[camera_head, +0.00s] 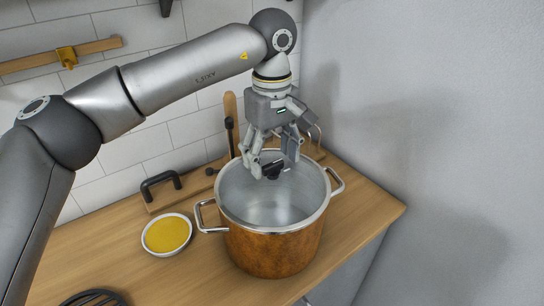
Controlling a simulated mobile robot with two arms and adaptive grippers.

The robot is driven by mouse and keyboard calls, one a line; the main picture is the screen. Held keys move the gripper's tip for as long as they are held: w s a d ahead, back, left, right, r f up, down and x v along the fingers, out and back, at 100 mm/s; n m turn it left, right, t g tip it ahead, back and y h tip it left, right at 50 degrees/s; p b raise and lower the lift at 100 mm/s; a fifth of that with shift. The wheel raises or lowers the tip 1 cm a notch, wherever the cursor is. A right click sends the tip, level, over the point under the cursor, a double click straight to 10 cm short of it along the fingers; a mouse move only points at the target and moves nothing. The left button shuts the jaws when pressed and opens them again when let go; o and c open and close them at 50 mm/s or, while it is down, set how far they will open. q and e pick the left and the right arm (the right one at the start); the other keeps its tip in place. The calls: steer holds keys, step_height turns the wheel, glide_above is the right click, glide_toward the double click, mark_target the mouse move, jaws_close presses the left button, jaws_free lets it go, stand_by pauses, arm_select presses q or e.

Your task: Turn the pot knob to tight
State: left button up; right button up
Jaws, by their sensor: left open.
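A large copper-brown pot (272,254) with a silver inside and two side handles stands on the wooden counter. No lid shows over its open top. A small black knob (272,170) shows at the pot's far side, just below my left gripper (270,168). The gripper points down over the far part of the pot opening, and its fingers are apart. The fingers partly hide the knob, so I cannot tell whether they touch it. My right gripper is not in view.
A white bowl of yellow content (167,234) sits left of the pot. A black handle on a wooden board (160,186) lies behind it. A dark round grate (94,298) is at the lower left. A grey wall (430,100) bounds the right side. A wooden rail (62,56) hangs on the tiles.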

mark_target(272, 162)
arm_select(q)
step_height(272, 162, up, 11)
steer(key=shift+r, duration=0.15)
stand_by(0.4)
